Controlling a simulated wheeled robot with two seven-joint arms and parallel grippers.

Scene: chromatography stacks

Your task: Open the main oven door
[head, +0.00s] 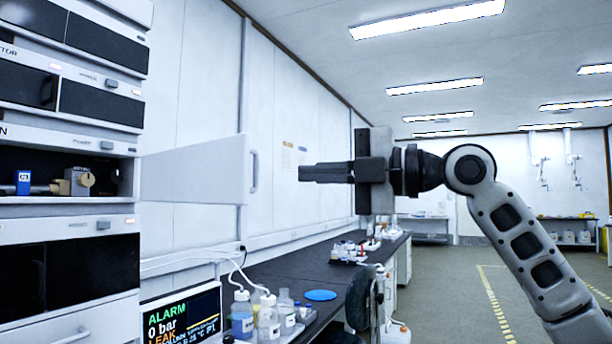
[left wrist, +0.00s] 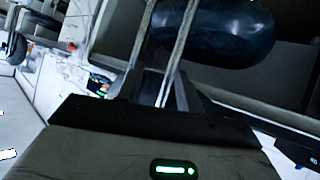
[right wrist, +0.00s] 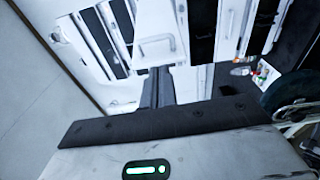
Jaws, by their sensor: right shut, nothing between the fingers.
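The oven door (head: 195,170) is a white panel standing swung out from the instrument stack, with a grey vertical handle (head: 254,171) at its free edge. The oven compartment (head: 40,160) behind it shows its dark inside, with a blue part (head: 23,182) and a beige and yellow fitting (head: 80,181). My right gripper (head: 302,173) is shut and empty, to the right of the handle and apart from it in the picture. Its closed fingers also show in the right wrist view (right wrist: 158,86). My left gripper (left wrist: 160,90) shows only in its wrist view, where its jaw opening is unclear.
Dark-fronted modules (head: 100,103) are stacked above and below the compartment. A screen reading ALARM (head: 182,318) stands below the door. Bottles (head: 268,318) and a blue disc (head: 320,295) are on the dark bench (head: 290,268). The floor at the right is clear.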

